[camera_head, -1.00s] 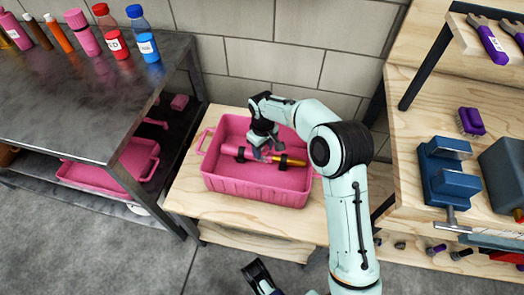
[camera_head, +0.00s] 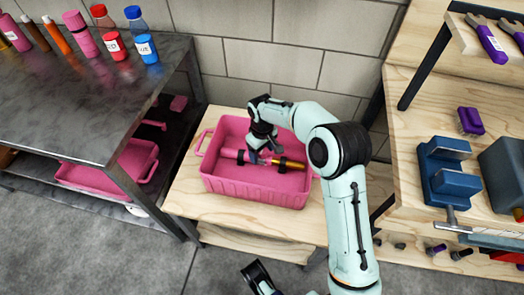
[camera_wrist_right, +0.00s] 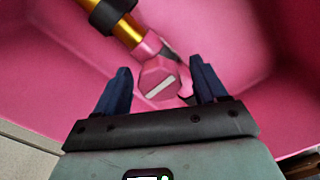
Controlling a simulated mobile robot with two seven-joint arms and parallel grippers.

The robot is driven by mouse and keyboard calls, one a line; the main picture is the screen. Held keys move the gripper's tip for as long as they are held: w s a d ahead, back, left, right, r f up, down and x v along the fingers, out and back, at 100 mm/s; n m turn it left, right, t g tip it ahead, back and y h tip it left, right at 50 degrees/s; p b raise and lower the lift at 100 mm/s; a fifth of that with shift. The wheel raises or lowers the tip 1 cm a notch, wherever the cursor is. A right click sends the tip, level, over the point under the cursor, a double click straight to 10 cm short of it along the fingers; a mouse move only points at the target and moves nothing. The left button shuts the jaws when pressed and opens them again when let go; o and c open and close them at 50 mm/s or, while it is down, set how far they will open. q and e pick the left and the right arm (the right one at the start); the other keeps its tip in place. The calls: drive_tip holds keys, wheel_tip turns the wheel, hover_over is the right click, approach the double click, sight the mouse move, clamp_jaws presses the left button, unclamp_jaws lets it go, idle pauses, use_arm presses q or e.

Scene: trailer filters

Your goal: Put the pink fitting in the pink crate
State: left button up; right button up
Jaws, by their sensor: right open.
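A pink fitting (camera_wrist_right: 158,80) with a hexagonal end and a pale slot lies in the pink crate (camera_head: 255,192). In the right wrist view it lies beyond and partly between my fingers; I cannot tell that they touch it. It joins a gold tube (camera_wrist_right: 128,30) with a black band. In the head view the pink-and-gold assembly lies lengthwise across the crate floor, and my gripper hides part of it. My right gripper (camera_head: 264,153) is inside the crate, over the assembly, open, with two dark blue fingers (camera_wrist_right: 158,88).
The crate stands on a low wooden table (camera_head: 190,200). A dark metal bench (camera_head: 70,100) with several bottles is at left, with another pink bin (camera_head: 135,160) on its lower shelf. A wooden workbench with a blue vise (camera_head: 445,170) is at right. A wall stands behind.

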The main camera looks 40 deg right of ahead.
use_arm(q)
drive_tip(key=shift+g+h, duration=0.4)
drive_tip(key=shift+g, duration=0.2)
drive_tip(key=s+r+p, duration=0.1)
drive_tip(key=s+d+r, duration=0.1)
drive_tip(key=s+d+r+p, duration=0.1)
drive_tip(key=s, duration=0.1)
drive_tip(key=shift+s+d+r+p, duration=0.1)
drive_tip(key=shift+d+p, duration=0.05)
drive_tip(key=shift+p, duration=0.2)
use_arm(e)
wheel_tip(320, 180, up, 12)
drive_tip(key=shift+f, duration=0.1)
